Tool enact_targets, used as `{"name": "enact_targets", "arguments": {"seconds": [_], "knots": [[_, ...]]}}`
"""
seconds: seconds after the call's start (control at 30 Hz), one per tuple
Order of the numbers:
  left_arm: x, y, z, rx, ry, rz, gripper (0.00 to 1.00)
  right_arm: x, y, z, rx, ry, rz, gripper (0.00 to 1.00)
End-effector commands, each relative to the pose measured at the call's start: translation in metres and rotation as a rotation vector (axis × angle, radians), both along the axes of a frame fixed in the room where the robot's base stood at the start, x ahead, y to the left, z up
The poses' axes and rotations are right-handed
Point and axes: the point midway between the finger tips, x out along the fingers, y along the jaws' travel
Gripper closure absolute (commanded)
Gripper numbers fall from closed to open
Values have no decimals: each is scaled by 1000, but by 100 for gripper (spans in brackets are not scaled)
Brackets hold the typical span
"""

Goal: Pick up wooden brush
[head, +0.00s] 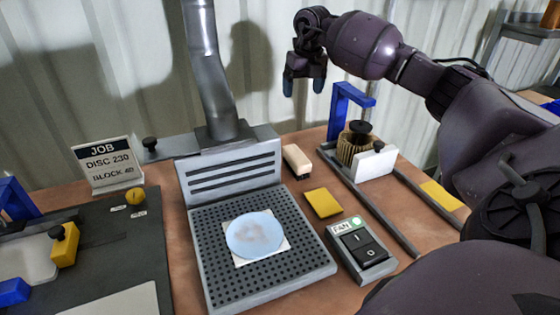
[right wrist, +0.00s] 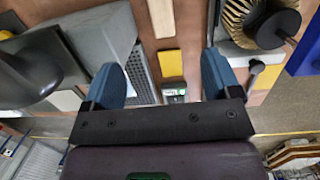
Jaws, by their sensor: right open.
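The wooden brush (head: 297,161) is a pale wooden block with a darker underside. It lies on the brown table, just right of the slotted grey back panel. In the right wrist view the brush (right wrist: 160,17) shows at the top, beyond the fingertips and between their lines. My right gripper (head: 303,86) hangs above the back of the table, fingers pointing down, above and apart from the brush. In the right wrist view the gripper (right wrist: 162,70) has its two blue fingers wide apart with nothing between them. My left gripper is not in view.
A perforated grey tray (head: 222,288) holds a pale blue disc (head: 255,235). A yellow pad (head: 323,203) and a fan switch box (head: 361,252) lie in front of the brush. A pleated cartridge (head: 352,146), blue bracket (head: 341,100) and white plate (head: 376,163) stand to its right.

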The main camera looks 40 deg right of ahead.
Motion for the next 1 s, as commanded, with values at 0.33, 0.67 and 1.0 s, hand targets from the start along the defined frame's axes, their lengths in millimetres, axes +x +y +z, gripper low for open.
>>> {"name": "enact_targets", "arguments": {"seconds": [0.33, 0.67, 1.0], "knots": [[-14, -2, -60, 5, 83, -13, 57, 13, 0, -128, 0, 127, 0, 17], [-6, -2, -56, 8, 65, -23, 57, 13, 0, -149, 2, 135, 0, 17], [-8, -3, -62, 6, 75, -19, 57, 12, 1, -190, 1, 135, 0, 17]]}}
